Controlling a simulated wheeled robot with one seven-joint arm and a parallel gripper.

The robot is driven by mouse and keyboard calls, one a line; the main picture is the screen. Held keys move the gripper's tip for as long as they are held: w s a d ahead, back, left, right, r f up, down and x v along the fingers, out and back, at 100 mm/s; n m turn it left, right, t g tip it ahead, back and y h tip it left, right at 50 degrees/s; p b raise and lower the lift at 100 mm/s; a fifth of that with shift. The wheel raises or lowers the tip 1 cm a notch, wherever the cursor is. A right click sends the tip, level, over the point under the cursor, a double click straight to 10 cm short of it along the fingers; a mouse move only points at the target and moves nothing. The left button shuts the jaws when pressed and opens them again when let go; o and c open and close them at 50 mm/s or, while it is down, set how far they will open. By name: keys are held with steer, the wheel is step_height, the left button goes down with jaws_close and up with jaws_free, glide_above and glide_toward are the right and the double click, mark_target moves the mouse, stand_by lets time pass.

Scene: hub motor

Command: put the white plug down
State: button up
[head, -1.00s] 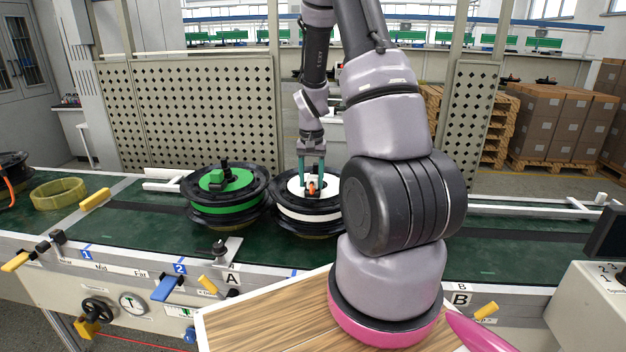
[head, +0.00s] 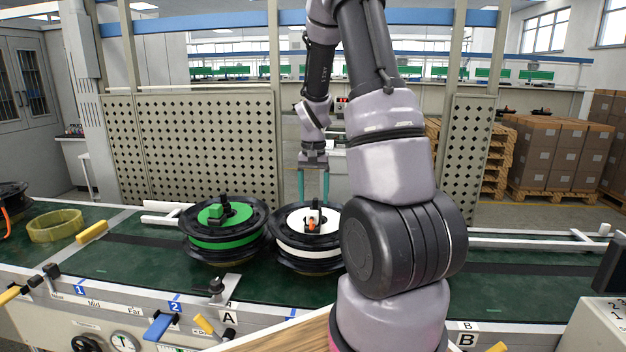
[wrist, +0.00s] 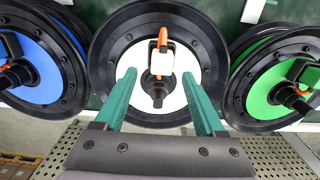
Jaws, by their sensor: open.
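The white-faced hub motor (head: 307,228) lies flat on the green conveyor, and it fills the middle of the wrist view (wrist: 118,52). The small white plug (wrist: 154,62) with an orange cable (wrist: 163,42) is over its white face, by the black central shaft (wrist: 158,92). In the head view, the orange part (head: 312,224) shows on that face. My gripper (head: 312,200) is open above the motor, pointing down. In the wrist view, its two green fingers (wrist: 157,75) are spread wide with nothing between them, apart from the plug.
A green-faced motor (head: 222,232) stands close to the left in the head view. A blue-faced motor (wrist: 40,62) shows on the wrist view's other side; my arm hides it in the head view. A yellow ring (head: 55,225) lies farther left on the conveyor (head: 120,262).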

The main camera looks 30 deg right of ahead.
step_height(320, 180, up, 5)
step_height(320, 180, up, 9)
steer(key=t, duration=0.2)
glide_above(313, 212)
steer(key=s+a, duration=0.4)
steer(key=s+a+r+n+t+y, duration=0.1)
steer(key=s+a+r+t, duration=0.1)
steer(key=s+a+r, duration=0.2)
steer(key=s+a+r+n+t+y, duration=0.1)
steer(key=s+a+r+t, duration=0.2)
steer(key=s+a+r, duration=0.2)
steer(key=s+r, duration=0.3)
steer(key=s, duration=0.3)
steer(key=shift+s+a+n, duration=0.2)
steer(key=shift+s+n, duration=0.1)
steer(key=shift+s, duration=0.1)
